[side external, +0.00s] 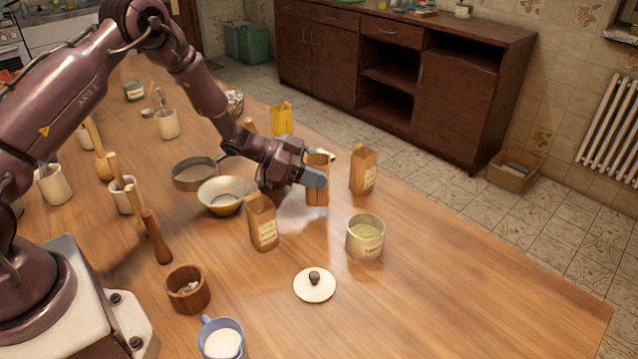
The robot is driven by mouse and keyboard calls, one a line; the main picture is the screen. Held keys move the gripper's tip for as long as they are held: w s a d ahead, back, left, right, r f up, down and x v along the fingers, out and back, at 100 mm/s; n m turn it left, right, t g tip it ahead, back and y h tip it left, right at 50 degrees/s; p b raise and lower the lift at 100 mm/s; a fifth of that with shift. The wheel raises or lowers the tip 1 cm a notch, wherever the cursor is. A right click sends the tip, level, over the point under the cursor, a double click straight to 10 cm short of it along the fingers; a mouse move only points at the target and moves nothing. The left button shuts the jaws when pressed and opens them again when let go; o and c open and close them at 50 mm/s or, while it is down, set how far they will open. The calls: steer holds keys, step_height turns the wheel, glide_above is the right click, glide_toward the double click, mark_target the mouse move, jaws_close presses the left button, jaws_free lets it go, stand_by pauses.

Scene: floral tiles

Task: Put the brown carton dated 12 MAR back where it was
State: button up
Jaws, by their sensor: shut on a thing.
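My gripper (313,178) is shut on a brown carton (318,197), which is upright at the middle of the table. The fingers cover part of the carton's front, and its label cannot be seen. Its base is at or just above the wood; I cannot tell which. A second brown carton (363,171) with a pale label stands to the right. A third brown carton (262,224) with a pale label stands nearer, to the left. The print is too small to read a date on any carton.
A labelled open tin (365,238) and a white lid (314,285) are in front. A yellowish bowl (221,196) and a round sieve (195,173) are left of the gripper. A yellow carton (281,119) stands behind. The table's right front is clear.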

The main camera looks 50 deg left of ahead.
steer(key=shift+w+f, duration=0.25)
steer(key=shift+f, duration=0.05)
steer(key=shift+w+f, duration=0.2)
steer(key=shift+f, duration=1.45)
steer(key=shift+f, duration=0.2)
steer(key=o, duration=0.9)
steer(key=shift+c, duration=0.2)
